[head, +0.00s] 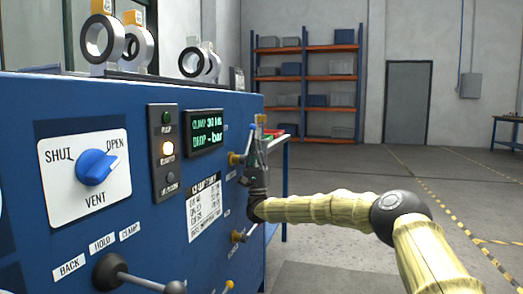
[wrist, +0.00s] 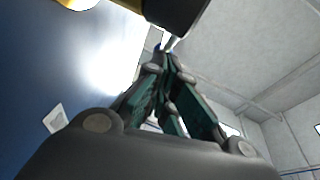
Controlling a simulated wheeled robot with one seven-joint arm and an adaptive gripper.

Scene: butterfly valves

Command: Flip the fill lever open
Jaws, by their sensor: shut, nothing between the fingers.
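A small lever with a blue tip (head: 252,129) stands up at the far end of the blue panel, by a brass fitting (head: 235,158). Its label is too small to read, so I cannot tell for sure that it is the fill lever. My gripper (head: 254,150) points upward just below the blue tip, fingers shut and empty. In the wrist view the dark green fingers (wrist: 167,64) come together close to a grey rod (wrist: 171,42) and a bit of blue. Whether they touch it I cannot tell. A dark cylinder (wrist: 178,14) hangs over the fingertips.
Another brass fitting (head: 238,236) sits below my gripper. The floor at right is clear.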

